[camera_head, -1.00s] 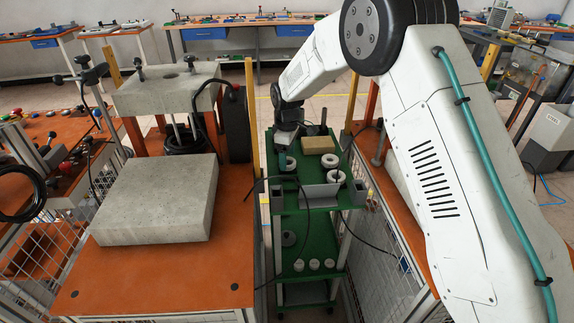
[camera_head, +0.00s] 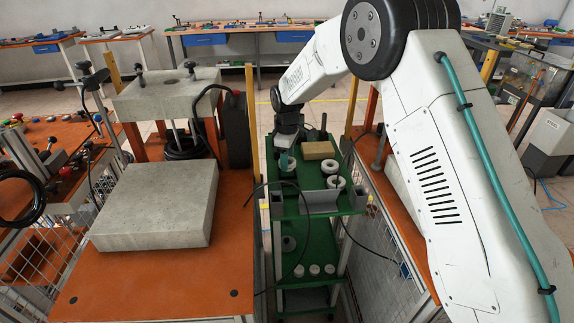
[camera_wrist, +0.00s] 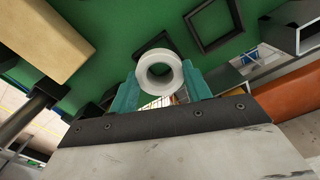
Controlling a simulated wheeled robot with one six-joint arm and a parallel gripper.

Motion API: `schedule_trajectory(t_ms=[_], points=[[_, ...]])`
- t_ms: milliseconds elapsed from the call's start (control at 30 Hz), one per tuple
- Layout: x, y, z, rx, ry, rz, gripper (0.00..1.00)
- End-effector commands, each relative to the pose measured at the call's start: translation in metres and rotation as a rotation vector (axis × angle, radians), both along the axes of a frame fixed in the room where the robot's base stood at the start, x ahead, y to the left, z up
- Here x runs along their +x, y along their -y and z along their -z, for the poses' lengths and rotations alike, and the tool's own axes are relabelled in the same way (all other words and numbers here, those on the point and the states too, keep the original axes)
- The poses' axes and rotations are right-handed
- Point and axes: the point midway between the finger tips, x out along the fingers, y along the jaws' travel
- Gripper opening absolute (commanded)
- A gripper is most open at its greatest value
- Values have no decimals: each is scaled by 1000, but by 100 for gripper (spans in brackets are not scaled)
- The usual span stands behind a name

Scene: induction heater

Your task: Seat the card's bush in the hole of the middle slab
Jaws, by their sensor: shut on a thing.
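My gripper (camera_head: 286,163) is over the far left part of the green cart's top. In the wrist view its two teal fingers (camera_wrist: 160,92) are shut on a white ring-shaped bush (camera_wrist: 146,75), whose open bore faces the camera. A concrete slab (camera_head: 140,95) with a hole in its top stands at the back left. A thick concrete slab (camera_head: 155,205) lies in front of it on the orange table. Another slab (camera_head: 397,186) is partly hidden behind my arm at the right. Which one is the middle slab is unclear. No card can be made out.
The green cart (camera_head: 290,212) carries a tan block (camera_head: 319,150), two white rings (camera_head: 331,166) and grey holders (camera_head: 320,201). Several small white pieces stand on its lower shelf. Dark square frames (camera_wrist: 215,25) show in the wrist view. Yellow posts (camera_head: 250,100) and cables flank the cart.

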Motion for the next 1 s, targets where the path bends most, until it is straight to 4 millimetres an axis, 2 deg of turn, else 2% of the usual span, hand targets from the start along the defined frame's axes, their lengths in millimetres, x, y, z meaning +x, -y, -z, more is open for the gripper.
schedule_trajectory(t_ms=[33,200,400,1000], points=[[1,0,-13,1,5,0,22],[1,0,-47,1,4,0,22],[1,0,-76,1,3,0,22],[0,0,-128,0,2,0,22]])
